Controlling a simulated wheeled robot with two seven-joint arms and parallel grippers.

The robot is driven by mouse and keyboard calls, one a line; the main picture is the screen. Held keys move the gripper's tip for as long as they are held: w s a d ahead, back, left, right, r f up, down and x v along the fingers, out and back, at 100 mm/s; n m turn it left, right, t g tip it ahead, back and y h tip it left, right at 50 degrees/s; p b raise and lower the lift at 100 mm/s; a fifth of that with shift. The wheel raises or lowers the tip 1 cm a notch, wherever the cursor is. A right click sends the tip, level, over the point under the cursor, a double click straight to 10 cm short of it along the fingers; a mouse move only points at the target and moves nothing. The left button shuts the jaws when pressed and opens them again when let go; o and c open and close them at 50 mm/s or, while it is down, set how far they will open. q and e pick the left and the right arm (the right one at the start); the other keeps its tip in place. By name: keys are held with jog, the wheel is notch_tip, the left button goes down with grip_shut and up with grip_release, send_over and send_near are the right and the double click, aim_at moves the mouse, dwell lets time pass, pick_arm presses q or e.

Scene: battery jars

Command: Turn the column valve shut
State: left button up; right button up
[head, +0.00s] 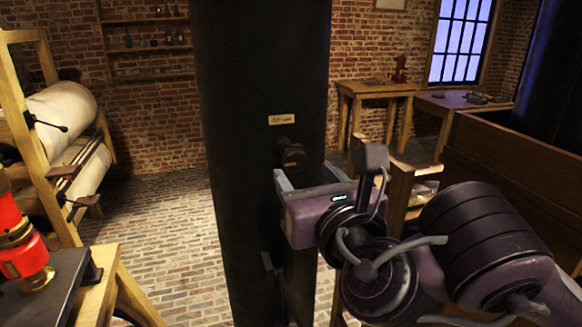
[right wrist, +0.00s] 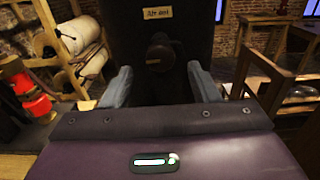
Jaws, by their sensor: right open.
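The column (head: 230,150) is a wide dark pillar in the middle of the head view. A small dark round valve (head: 291,154) sticks out of it below a pale label (head: 282,119). My right gripper (head: 308,174) is open in front of the column, just below and to the right of the valve. In the right wrist view the valve (right wrist: 160,56) shows ahead, between and beyond the two fingers (right wrist: 160,84), with nothing held. I cannot tell how far the fingertips are from it. My left gripper is out of view.
A wooden rack (head: 22,95) with large pale rolls stands at left. A red and brass object (head: 24,250) is by a dark-topped table (head: 50,288) at lower left. A wooden panel (head: 510,165) stands at right. Brick floor (head: 165,235) is clear left of the column.

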aim_at(297, 161)
jog(key=shift+w+a+f+b, duration=0.15)
jog(key=shift+w+b, duration=0.5)
jog(key=shift+b, duration=0.45)
jog(key=b+x, duration=0.1)
jog(key=x, duration=0.3)
jog(key=shift+w+a+b, duration=0.1)
jog(key=shift+w+b, duration=0.1)
jog(key=shift+b, duration=0.15)
jog(key=shift+w+r, duration=0.2)
jog(key=shift+r, duration=0.05)
jog(key=shift+a, duration=0.1)
jog(key=c, duration=0.9)
